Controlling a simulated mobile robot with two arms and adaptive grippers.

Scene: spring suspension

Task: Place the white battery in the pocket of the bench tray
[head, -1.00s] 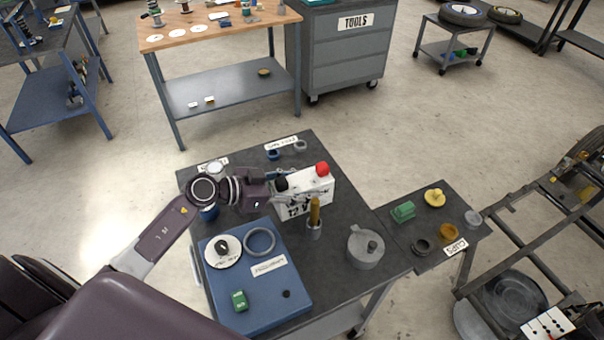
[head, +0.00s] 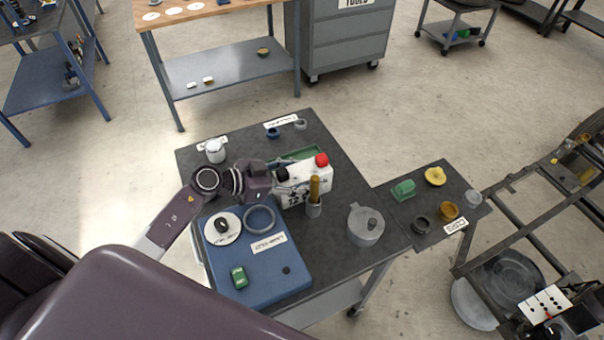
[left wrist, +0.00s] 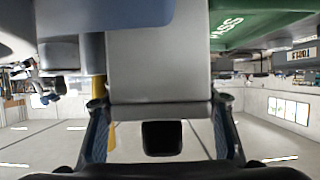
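The white battery (head: 308,187), with a red cap, a black cap and dark lettering, is upright over the dark bench in the head view. My left gripper (head: 272,180) holds it from its left side. In the left wrist view the battery (left wrist: 158,70) is a shaded grey block, with the fingers of my left gripper (left wrist: 160,110) against both its sides. A green tray (head: 312,151) shows behind the battery, mostly hidden by it; its green surface with "PASS" (left wrist: 250,28) is also in the left wrist view. The pocket and the battery's underside are hidden. My right gripper is not visible.
A holder with a yellow-handled tool (head: 314,195) stands just in front of the battery. A blue box (head: 258,285) with a ring (head: 259,219) lies nearer. A grey lidded can (head: 365,226) stands to the right, and a white-topped jar (head: 215,151) at the left.

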